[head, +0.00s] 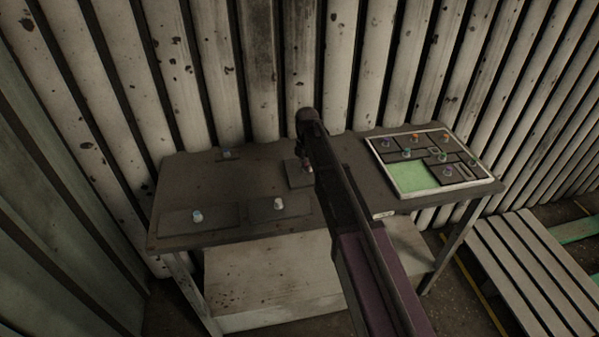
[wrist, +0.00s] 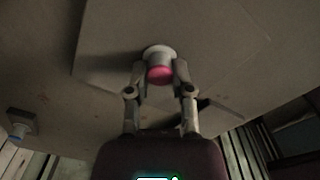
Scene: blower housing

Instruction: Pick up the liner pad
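A flat dark plate with a pale, pink-capped knob, seemingly the liner pad, lies under my gripper. Its plate (wrist: 105,75) fills much of the wrist view, and the knob (wrist: 160,74) stands between the fingertips. In the head view the plate (head: 295,176) shows at the middle of the table, partly hidden by my arm. My gripper (wrist: 160,68) has its two fingers close against both sides of the knob; in the head view its end (head: 306,164) is mostly hidden. I cannot tell any gap under the plate.
The dark table (head: 180,180) also bears two knobbed plates at the front left, (head: 215,217) and (head: 262,212), and a small blue-knobbed piece (head: 227,154) at the back. A pale-rimmed tray (head: 412,178) with several knobbed pieces and a green bare area is at right. A corrugated wall stands behind.

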